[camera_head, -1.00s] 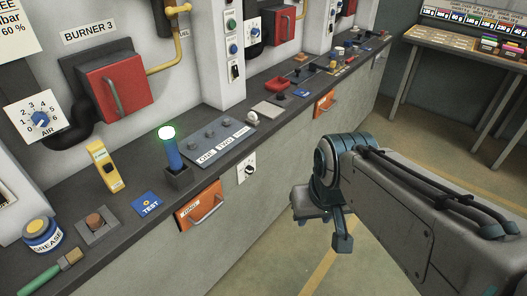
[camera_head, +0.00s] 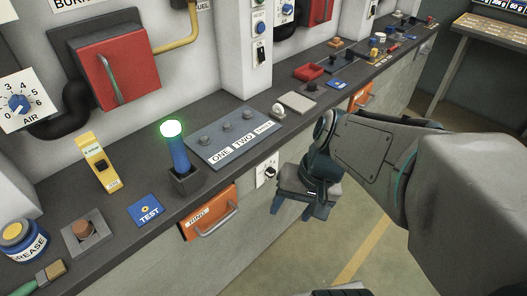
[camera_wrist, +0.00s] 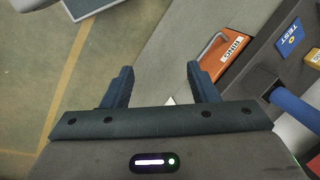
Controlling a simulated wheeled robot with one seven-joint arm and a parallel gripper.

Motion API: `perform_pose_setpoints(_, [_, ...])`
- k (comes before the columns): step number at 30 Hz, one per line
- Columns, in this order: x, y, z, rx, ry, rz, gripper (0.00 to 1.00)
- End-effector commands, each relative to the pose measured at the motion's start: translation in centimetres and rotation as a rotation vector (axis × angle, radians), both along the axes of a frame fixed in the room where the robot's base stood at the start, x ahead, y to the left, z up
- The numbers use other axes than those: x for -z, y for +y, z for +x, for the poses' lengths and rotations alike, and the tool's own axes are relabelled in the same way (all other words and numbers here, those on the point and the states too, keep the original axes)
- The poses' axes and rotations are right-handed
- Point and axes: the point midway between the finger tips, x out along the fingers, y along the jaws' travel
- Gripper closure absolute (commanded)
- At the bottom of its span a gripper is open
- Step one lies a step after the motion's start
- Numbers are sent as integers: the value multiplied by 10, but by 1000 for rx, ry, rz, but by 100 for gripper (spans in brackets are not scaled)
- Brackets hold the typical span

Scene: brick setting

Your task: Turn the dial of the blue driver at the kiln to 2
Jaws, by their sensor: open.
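A blue cylinder (camera_head: 178,152) with a glowing green top stands upright in a dark holder (camera_head: 187,182) on the counter; I take it for the blue driver. In the wrist view its blue body (camera_wrist: 296,106) lies at the right edge, partly cut off. No numbered dial can be made out on it. My gripper (camera_head: 297,204) is in front of the counter, right of the cylinder and below the counter top. In the wrist view my gripper (camera_wrist: 160,70) is open and empty, its two fingers well apart.
An orange handled drawer (camera_head: 211,212) and a white plate with a black knob (camera_head: 266,170) are on the counter front. A yellow tool (camera_head: 97,160), a blue TEST card (camera_head: 147,210) and a switch panel (camera_head: 235,137) lie around the cylinder. An AIR dial (camera_head: 17,103) is on the wall.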

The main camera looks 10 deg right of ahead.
Motion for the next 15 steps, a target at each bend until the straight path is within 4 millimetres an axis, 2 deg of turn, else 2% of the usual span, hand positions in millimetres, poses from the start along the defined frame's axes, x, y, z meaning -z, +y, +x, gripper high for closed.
perform_pose_setpoints(1, [38, 3, 2, 57, 46, 73, 47])
perform_pose_setpoints(3, [61, 11, 8, 129, 94, 183, 47])
perform_pose_setpoints(10, [124, 24, 43, 381, 181, 566, 47])
perform_pose_setpoints(15, [164, 11, 83, 582, 167, 856, 47])
